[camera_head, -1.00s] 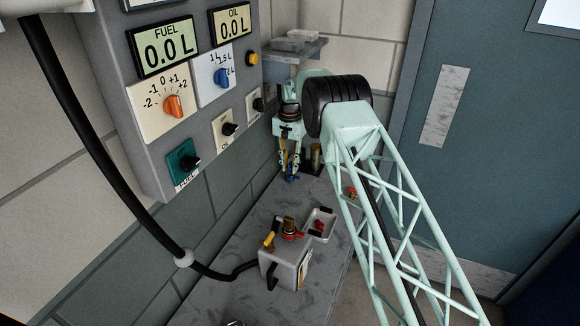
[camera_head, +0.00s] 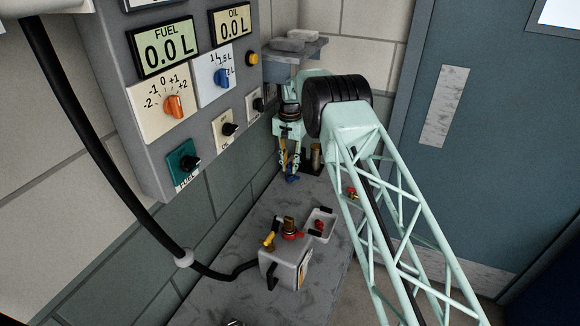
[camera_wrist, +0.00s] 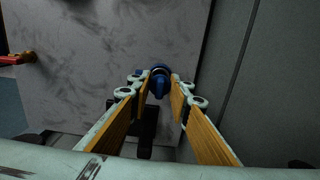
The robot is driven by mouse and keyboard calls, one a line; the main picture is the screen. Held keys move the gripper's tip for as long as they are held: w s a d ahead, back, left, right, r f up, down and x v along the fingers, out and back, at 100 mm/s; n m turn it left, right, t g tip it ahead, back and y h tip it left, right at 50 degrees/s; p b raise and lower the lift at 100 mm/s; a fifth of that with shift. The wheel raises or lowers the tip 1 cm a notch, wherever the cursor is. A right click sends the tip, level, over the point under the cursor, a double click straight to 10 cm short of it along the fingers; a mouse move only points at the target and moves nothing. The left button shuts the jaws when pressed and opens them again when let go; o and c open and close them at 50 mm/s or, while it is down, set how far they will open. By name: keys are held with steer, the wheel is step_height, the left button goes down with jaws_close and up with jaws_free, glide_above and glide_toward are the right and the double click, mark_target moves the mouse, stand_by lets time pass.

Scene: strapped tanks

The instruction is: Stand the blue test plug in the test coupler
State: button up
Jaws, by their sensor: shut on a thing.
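The blue test plug (camera_wrist: 159,82) sits between the fingertips of my gripper (camera_wrist: 159,90) in the wrist view. My gripper is shut on it. In the head view my gripper (camera_head: 290,174) points down near the back of the grey bench, with the blue plug (camera_head: 292,179) at its tips. I cannot tell whether the plug touches the bench. A brass upright cylinder (camera_head: 316,155) on a dark base stands just right of the gripper; I cannot tell whether it is the test coupler. A dark block (camera_wrist: 148,128) shows between the fingers in the wrist view.
A grey tank (camera_head: 287,266) with red and yellow fittings stands nearer on the bench (camera_head: 225,297), beside a white tray (camera_head: 321,226). A black hose (camera_head: 95,150) hangs at left. The control panel (camera_head: 205,120) and wall stand close left of my gripper.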

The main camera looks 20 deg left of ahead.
steer(key=shift+f+b, duration=0.3)
steer(key=shift+f, duration=0.85)
stand_by(1.0)
steer(key=o, duration=0.7)
steer(key=shift+f, duration=0.1)
steer(key=shift+o, duration=0.4)
